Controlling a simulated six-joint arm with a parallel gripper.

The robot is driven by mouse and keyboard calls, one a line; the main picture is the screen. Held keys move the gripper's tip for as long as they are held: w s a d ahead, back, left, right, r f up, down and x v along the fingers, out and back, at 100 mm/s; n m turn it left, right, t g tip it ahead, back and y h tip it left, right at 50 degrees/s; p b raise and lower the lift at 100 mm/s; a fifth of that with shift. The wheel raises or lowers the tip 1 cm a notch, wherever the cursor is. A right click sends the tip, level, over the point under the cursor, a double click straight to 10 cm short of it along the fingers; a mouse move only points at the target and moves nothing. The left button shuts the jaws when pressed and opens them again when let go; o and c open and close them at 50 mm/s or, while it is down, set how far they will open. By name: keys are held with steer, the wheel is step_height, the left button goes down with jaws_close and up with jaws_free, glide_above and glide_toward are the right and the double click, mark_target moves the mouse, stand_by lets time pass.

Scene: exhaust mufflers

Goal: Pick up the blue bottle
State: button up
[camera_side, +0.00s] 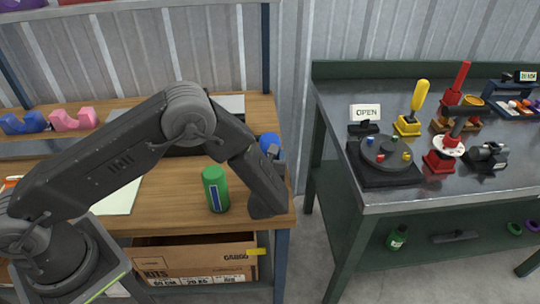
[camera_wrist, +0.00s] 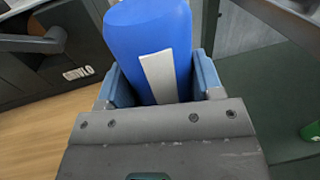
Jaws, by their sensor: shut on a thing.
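The blue bottle (camera_wrist: 150,35) fills the top middle of the wrist view, with a pale label strip on its side. My gripper (camera_wrist: 160,82) is shut on it, one blue-grey finger pad on each side. In the side view the blue bottle (camera_side: 267,140) shows only in part behind my forearm, near the right end of the wooden bench. My gripper (camera_side: 273,153) is mostly hidden there too. I cannot tell whether the bottle's base touches the bench.
A green can (camera_side: 215,190) stands on the wooden bench (camera_side: 165,190) close to my arm. Blue and pink tape dispensers (camera_side: 72,120) sit at the back left. A metal-topped table (camera_side: 400,190) with several coloured fixtures stands right, across a gap. A cardboard box (camera_side: 195,260) is below the bench.

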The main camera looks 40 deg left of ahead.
steer(key=shift+c, duration=0.6)
